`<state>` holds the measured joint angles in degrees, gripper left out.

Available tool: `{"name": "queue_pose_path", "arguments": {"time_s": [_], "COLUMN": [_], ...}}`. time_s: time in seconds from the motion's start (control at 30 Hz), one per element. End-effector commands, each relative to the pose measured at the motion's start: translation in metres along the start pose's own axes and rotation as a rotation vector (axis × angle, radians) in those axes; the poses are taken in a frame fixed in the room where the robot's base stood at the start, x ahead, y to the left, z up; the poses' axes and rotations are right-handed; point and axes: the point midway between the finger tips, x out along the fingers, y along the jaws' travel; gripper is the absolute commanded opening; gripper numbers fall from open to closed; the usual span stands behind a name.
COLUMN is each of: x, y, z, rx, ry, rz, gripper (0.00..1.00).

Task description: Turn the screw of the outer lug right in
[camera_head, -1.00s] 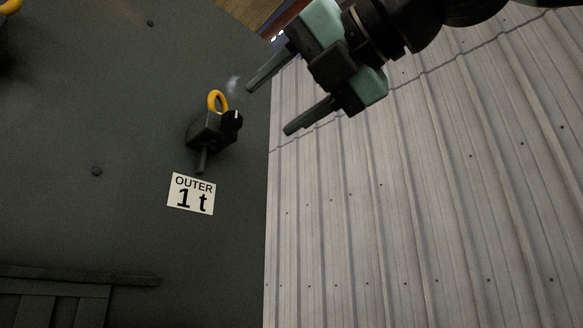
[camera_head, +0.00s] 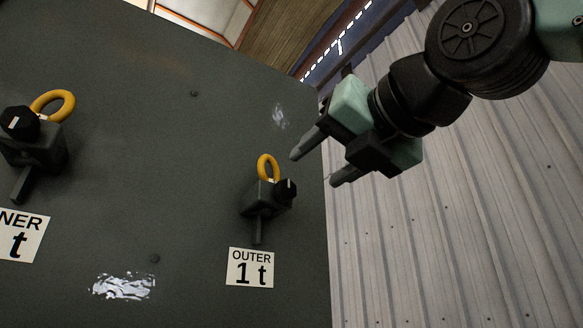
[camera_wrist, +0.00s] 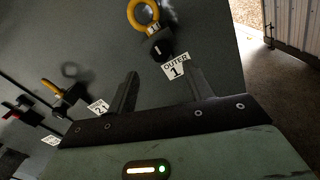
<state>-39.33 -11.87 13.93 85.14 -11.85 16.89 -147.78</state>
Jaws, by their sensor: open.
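The outer lug (camera_head: 263,197) is a dark block with a yellow ring (camera_head: 268,167) on top and a lever-like bar below. Its screw has a black knob (camera_head: 286,190) with a white mark, on the right side. The white label "OUTER 1 t" (camera_head: 250,268) sits under it. My gripper (camera_head: 318,168) is open and empty, up and to the right of the knob, apart from it. In the wrist view, the knob (camera_wrist: 157,48) and yellow ring (camera_wrist: 143,15) lie beyond the open fingers (camera_wrist: 160,90), above the gap between them.
The inner lug (camera_head: 40,150), with its own yellow ring and black knob, is at the left on the same dark green panel (camera_head: 180,150). Further lugs show at the left in the wrist view (camera_wrist: 62,92). A corrugated wall (camera_head: 430,240) stands at the right.

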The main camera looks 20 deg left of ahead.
Motion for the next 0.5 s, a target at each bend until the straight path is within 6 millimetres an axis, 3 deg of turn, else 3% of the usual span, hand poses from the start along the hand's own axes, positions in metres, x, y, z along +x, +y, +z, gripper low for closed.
{"name": "queue_pose_path", "arguments": {"time_s": [0.2,0.5], "x": [0.047,0.081], "y": [-0.001,0.000], "z": [0.002,-0.001], "rx": [-0.001,-0.001], "ry": [0.003,0.002], "rz": [-0.002,0.001], "gripper": [0.51,0.51]}}
